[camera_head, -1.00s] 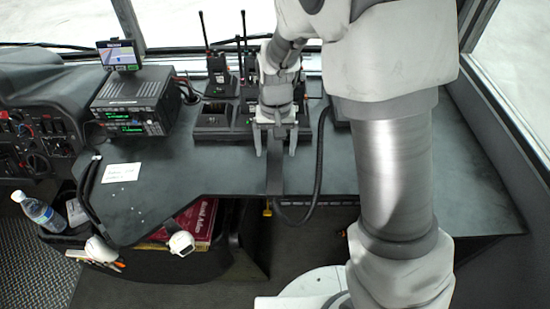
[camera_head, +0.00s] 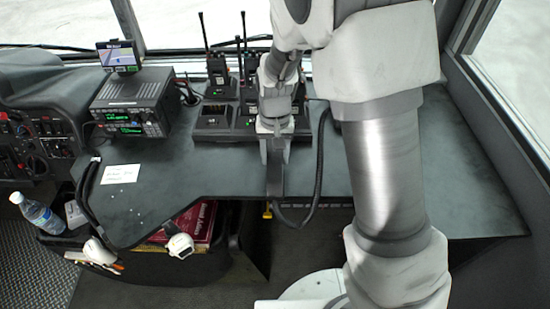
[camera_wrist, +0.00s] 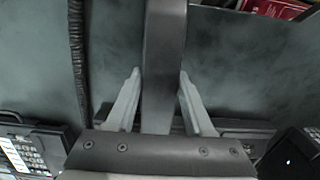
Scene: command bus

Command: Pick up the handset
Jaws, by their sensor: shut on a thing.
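The handset is a long dark grey bar (camera_head: 274,182). It extends from between my fingers toward the front of the dark desk in the head view. In the wrist view the handset (camera_wrist: 163,50) runs upward between the two pale fingertips, which press against its sides. My gripper (camera_head: 275,156) is shut on it, and it also shows in the wrist view (camera_wrist: 160,76). A black cord (camera_head: 319,165) loops down to the right of the handset. The handset's far end is hidden behind my gripper and wrist.
Radios in chargers (camera_head: 214,120) stand behind and beside my gripper. A radio unit (camera_head: 131,108) with a small screen (camera_head: 118,56) sits at the left. A white note (camera_head: 121,173) lies on the desk (camera_head: 160,205). The desk's right side is mostly clear. Windows border the back and right.

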